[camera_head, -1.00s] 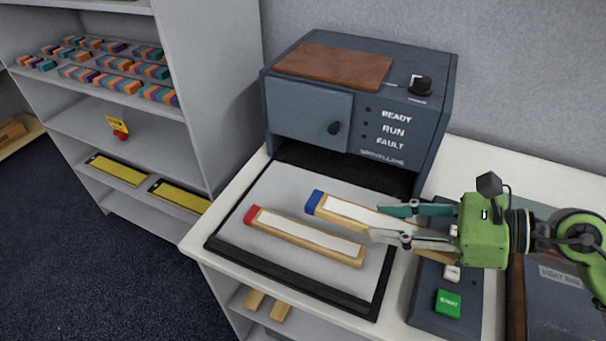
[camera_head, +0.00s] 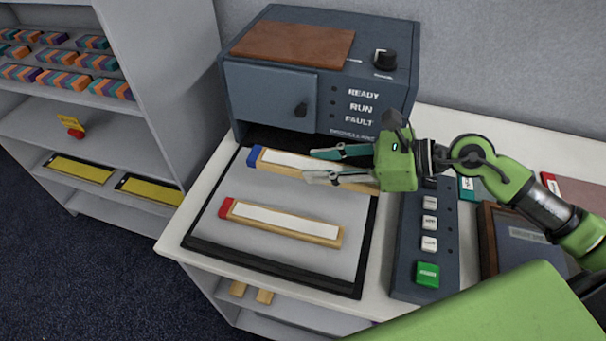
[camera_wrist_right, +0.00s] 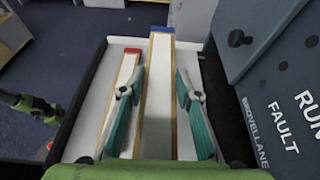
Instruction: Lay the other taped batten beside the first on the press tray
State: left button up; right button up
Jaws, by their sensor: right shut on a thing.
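The blue-ended batten (camera_head: 276,164), wooden with a white strip on top, lies along the back of the press tray (camera_head: 207,229). My right gripper (camera_head: 325,164) is shut on its right part, a finger on each long side; the wrist view also shows this batten (camera_wrist_right: 158,90) between the fingers. I cannot tell whether it rests fully on the tray. The red-ended batten (camera_head: 282,221) lies on the tray in front, apart and roughly parallel. A green and dark part of my left arm (camera_wrist_right: 32,105) shows at the wrist view's left; its fingers are not clear.
The grey press (camera_head: 318,75) stands right behind the tray. A button box (camera_head: 425,240) with a green button is close at the right, with a dark framed board (camera_head: 520,240) beyond. Shelves (camera_head: 165,110) stand at the left. Tray surface is bare between and around the battens.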

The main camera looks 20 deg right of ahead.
jog(key=p, duration=0.1)
send_over(303, 186)
notch_tip(303, 186, down, 6)
jog(key=shift+s+r, duration=0.1)
notch_tip(303, 186, down, 3)
jog(key=shift+f+p, duration=0.1)
jog(key=shift+p, duration=0.5)
pick_arm(q)
jog(key=shift+s+a+r, duration=0.1)
jog(key=shift+s+r, duration=0.65)
jog(key=shift+r, duration=0.35)
pick_arm(e)
jog(key=shift+f, duration=0.15)
pick_arm(q)
jog(key=shift+f, duration=0.1)
pick_arm(e)
jog(key=shift+f, duration=0.1)
jog(key=shift+f+b, duration=0.15)
jog(key=shift+b, duration=0.15)
jog(key=o, duration=1.2)
